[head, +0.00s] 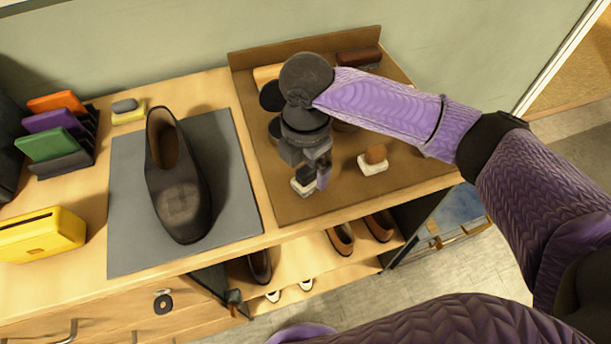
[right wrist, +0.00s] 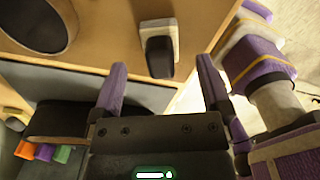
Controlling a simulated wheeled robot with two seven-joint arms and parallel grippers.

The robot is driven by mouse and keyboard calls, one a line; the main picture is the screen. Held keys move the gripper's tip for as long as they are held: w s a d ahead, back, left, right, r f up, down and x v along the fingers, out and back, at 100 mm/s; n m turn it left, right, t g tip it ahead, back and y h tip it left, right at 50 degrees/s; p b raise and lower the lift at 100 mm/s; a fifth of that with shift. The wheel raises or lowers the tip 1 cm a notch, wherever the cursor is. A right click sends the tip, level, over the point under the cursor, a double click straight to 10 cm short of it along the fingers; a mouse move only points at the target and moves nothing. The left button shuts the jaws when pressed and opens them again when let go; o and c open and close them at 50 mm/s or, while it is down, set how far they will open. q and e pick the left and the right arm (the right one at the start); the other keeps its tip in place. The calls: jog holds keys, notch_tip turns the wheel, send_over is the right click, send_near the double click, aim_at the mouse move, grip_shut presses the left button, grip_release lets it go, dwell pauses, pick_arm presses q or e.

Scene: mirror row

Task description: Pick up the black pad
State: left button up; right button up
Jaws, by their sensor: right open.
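The black pad (right wrist: 159,57) sits on a pale block (right wrist: 158,27) in the right wrist view, close ahead of my right gripper. In the head view, the pale block (head: 303,188) shows under my right gripper (head: 312,178), on the brown mat; the gripper mostly hides the dark pad there. The right gripper is open, with its purple-tipped fingers apart and nothing held. In the right wrist view the pad lies in the gap between the fingers. I cannot tell whether the fingers touch it. My left gripper is not in view.
A brown pad on a white block (head: 373,158) stands to the right on the brown mat (head: 270,150). A dark shoe (head: 178,180) stands on a grey mat (head: 232,190). A yellow box (head: 40,235) and colored items (head: 50,145) are left. Shoes sit on the shelf below.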

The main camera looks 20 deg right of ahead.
aim_at(307, 169)
notch_tip(307, 169, down, 4)
jog(key=shift+r+b, duration=0.1)
jog(key=shift+b, duration=0.6)
jog(key=shift+c, duration=0.5)
grip_shut()
notch_tip(307, 169, up, 10)
jog(key=p, duration=0.4)
jog(key=shift+r, duration=0.1)
jog(key=c, duration=0.6)
grip_release()
jog(key=c, duration=0.5)
